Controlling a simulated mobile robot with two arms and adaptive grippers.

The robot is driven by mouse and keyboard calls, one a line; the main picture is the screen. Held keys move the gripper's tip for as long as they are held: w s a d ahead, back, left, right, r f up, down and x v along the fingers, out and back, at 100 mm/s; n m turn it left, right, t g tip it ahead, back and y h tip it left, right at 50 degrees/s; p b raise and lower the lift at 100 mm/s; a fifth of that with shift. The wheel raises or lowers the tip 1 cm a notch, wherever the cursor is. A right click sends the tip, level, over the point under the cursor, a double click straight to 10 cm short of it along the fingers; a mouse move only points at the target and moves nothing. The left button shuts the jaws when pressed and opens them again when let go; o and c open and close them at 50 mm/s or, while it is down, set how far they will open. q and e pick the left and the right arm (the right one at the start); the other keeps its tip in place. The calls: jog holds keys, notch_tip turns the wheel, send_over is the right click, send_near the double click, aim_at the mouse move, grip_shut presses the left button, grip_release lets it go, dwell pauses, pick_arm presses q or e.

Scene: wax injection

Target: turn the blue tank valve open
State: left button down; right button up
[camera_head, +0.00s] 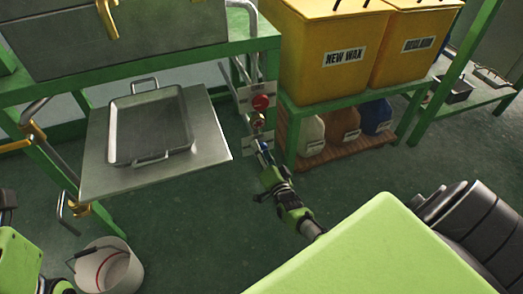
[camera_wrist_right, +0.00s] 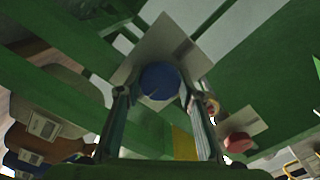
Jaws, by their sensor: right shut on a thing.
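The blue valve (camera_wrist_right: 160,80) is a round knob in front of a pale plate. In the wrist view it sits between the two fingertips of my right gripper (camera_wrist_right: 160,92), which is shut on it. In the head view my right gripper (camera_head: 263,152) reaches the lowest of the valves on the post beside the bench, and its fingers hide most of the blue knob. The turn angle of the knob cannot be told. My left gripper cannot be made out in the head view; only parts of my left arm show at the left edge.
A red valve (camera_head: 261,102) and a yellowish valve (camera_head: 258,121) sit just above. Left is a metal shelf with a tray (camera_head: 151,158); right is a green rack with yellow bins (camera_head: 333,60) and jugs (camera_head: 342,122). A white bucket (camera_head: 108,270) stands on the floor.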

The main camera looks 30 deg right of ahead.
jog(key=o, duration=1.1)
jog(key=v, duration=1.2)
jog(key=shift+s+f, duration=0.1)
